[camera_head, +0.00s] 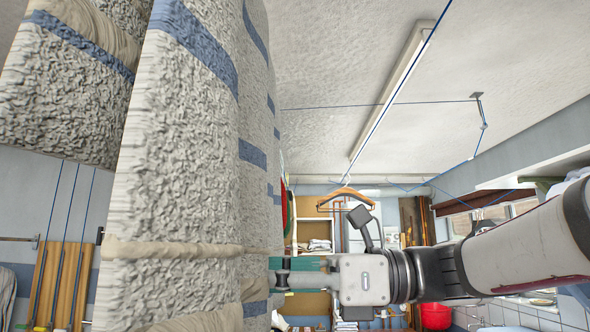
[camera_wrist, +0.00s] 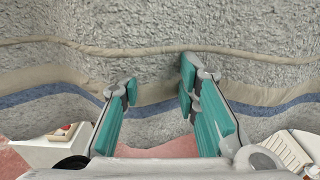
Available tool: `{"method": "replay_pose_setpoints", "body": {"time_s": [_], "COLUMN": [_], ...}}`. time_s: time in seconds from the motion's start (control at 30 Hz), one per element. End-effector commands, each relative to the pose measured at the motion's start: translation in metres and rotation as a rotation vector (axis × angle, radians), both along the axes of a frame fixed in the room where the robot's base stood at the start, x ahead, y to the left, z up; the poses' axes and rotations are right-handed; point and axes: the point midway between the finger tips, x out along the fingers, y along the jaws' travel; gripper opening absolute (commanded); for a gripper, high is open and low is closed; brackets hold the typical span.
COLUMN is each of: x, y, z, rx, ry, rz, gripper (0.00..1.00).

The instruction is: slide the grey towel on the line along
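A large grey, rough-textured towel (camera_head: 180,120) with blue stripes and beige bands hangs close in the left half of the head view. Its upper edge is out of the picture, so where it meets the line is hidden. In the wrist view the towel (camera_wrist: 150,55) fills the background, with its beige and blue bands near its lower edge. My gripper (camera_wrist: 156,86) has two teal-padded fingers set apart, with towel cloth showing in the gap. In the head view my gripper (camera_head: 283,276) reaches in from the right, beside the towel's right side; whether it touches cannot be told.
Another grey part of cloth (camera_head: 60,90) hangs at the upper left. A blue line (camera_head: 410,65) runs across the ceiling. An orange hanger (camera_head: 346,197) hangs behind my arm. Shelves, a red bucket (camera_head: 435,316) and a counter stand further back. In the wrist view a white box (camera_wrist: 50,148) stands low left.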

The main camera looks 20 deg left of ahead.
Motion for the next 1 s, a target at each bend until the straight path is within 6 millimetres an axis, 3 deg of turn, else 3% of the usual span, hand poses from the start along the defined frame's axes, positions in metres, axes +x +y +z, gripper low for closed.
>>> {"method": "replay_pose_setpoints", "body": {"time_s": [0.03,0.1,0.37,1.0], "x": [0.0,0.0,-0.002,-0.029], "y": [0.0,0.0,0.0,-0.007], "z": [0.0,0.0,0.001,0.001], "rx": [0.0,0.0,0.001,0.0], "ry": [0.0,0.0,-0.001,0.001], "rz": [0.0,0.0,0.0,0.001], "gripper": [0.1,0.0,0.0,0.0]}}
